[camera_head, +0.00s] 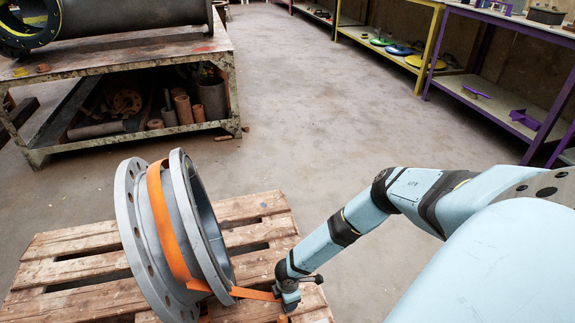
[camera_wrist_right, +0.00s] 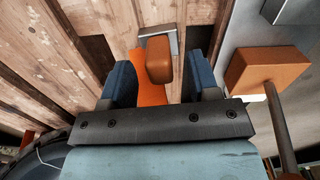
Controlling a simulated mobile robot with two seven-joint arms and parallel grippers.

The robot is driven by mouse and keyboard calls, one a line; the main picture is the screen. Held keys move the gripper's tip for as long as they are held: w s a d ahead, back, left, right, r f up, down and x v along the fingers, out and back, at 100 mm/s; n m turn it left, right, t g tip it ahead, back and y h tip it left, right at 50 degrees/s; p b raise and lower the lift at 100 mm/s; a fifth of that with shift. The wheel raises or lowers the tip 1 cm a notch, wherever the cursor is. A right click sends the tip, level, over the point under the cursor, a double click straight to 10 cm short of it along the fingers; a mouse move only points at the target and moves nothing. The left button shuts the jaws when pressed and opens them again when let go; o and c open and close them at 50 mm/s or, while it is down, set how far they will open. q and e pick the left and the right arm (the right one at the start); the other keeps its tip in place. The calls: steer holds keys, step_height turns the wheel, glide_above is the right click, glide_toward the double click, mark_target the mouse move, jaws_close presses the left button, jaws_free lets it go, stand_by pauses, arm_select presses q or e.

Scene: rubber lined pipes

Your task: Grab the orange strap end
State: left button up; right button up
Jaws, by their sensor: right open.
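The orange strap (camera_head: 167,225) wraps around a grey flanged pipe piece (camera_head: 128,225), and its loose end (camera_head: 255,294) stretches right, low over the pallet, to my right gripper (camera_head: 288,298). In the right wrist view the orange strap (camera_wrist_right: 148,92) lies between the two blue fingers of my right gripper (camera_wrist_right: 157,66). The fingers are apart, one on each side of it. A brown-orange block (camera_wrist_right: 160,60) with a metal plate behind it sits between the fingertips and covers part of the strap. My left gripper is not in view.
The pipe piece rests on a wooden pallet (camera_head: 70,268). A steel workbench (camera_head: 140,62) stands at the back left, with pipes on and under it. Shelves (camera_head: 500,108) line the right side. The concrete floor (camera_head: 290,95) between is clear.

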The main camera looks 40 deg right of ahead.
steer(key=shift+f, duration=0.4)
steer(key=shift+c, duration=0.2)
jaws_close()
